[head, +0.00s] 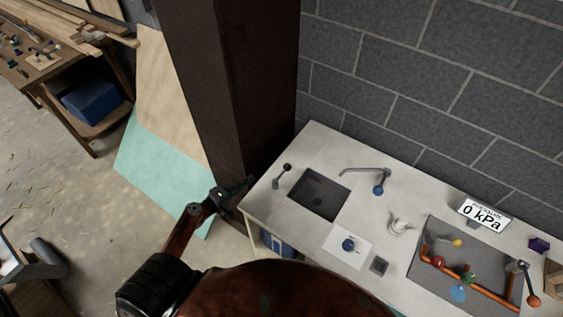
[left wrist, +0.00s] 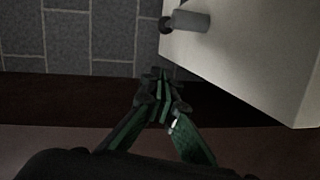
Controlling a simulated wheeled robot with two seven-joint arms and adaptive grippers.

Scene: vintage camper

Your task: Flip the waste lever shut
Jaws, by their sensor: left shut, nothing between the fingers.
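A grey lever with a black knob (head: 282,177) lies at the left end of the white counter, beside the sink (head: 319,194). It also shows in the left wrist view as a grey bar with a dark round end (left wrist: 187,22), near the counter's edge. No label shows which lever is the waste lever. My left gripper (head: 238,188) is shut and empty, just off the counter's left edge and apart from the black-knobbed lever. Its closed fingers show in the left wrist view (left wrist: 160,80). My right gripper is not in view.
A tap with a blue knob (head: 378,187) stands behind the sink. A white plate with a blue knob (head: 347,245), a 0 kPa sign (head: 484,212), orange pipes (head: 480,290) and an orange-knobbed lever (head: 530,285) are to the right. A dark column (head: 225,80) rises beside the counter's left end.

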